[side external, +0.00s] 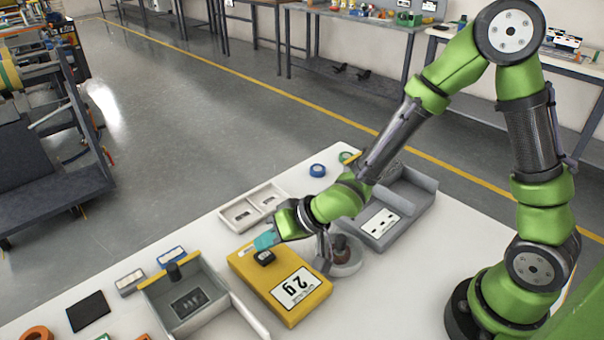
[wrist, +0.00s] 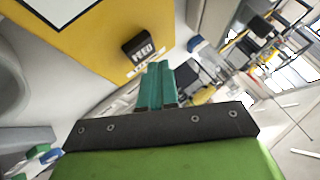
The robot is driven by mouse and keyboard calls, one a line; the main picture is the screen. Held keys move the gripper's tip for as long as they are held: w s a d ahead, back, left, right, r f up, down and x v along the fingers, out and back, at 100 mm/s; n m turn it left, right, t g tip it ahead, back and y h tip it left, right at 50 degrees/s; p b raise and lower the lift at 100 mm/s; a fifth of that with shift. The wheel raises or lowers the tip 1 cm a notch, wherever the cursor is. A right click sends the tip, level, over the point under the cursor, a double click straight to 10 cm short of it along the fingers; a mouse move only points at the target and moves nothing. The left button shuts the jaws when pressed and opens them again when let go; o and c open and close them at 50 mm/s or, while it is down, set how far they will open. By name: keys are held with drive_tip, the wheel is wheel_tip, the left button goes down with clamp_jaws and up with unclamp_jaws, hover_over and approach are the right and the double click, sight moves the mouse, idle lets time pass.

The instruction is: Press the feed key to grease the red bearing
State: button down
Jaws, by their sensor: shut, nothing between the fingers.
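The yellow unit (side external: 311,306) with a white "2g" label lies on the white table. Its black feed key (side external: 264,257) is near its far left corner. In the wrist view the key (wrist: 140,48) stands on the yellow face (wrist: 105,50), its lettering partly readable. My gripper (side external: 265,240) has teal fingers, shut and empty, just above and beside the key. In the wrist view the fingertips (wrist: 158,66) are close to the key; I cannot tell whether they touch. A dark reddish-brown round part (side external: 347,246), possibly the bearing, sits in a pale round dish (side external: 350,268), partly behind a grey upright.
A grey open box (side external: 214,316) stands left of the yellow unit. A white two-compartment tray (side external: 228,219) is behind it. A grey tray (side external: 412,218) is at right, under my arm. A black square (side external: 88,311) and an orange ring (side external: 37,333) lie at left.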

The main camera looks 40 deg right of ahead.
sight(269, 255)
drive_tip(key=shift+f, duration=0.4)
drive_tip(key=shift+f, duration=0.6)
idle(0.8)
drive_tip(key=shift+r, duration=1)
drive_tip(key=shift+r, duration=2.55)
idle(0.4)
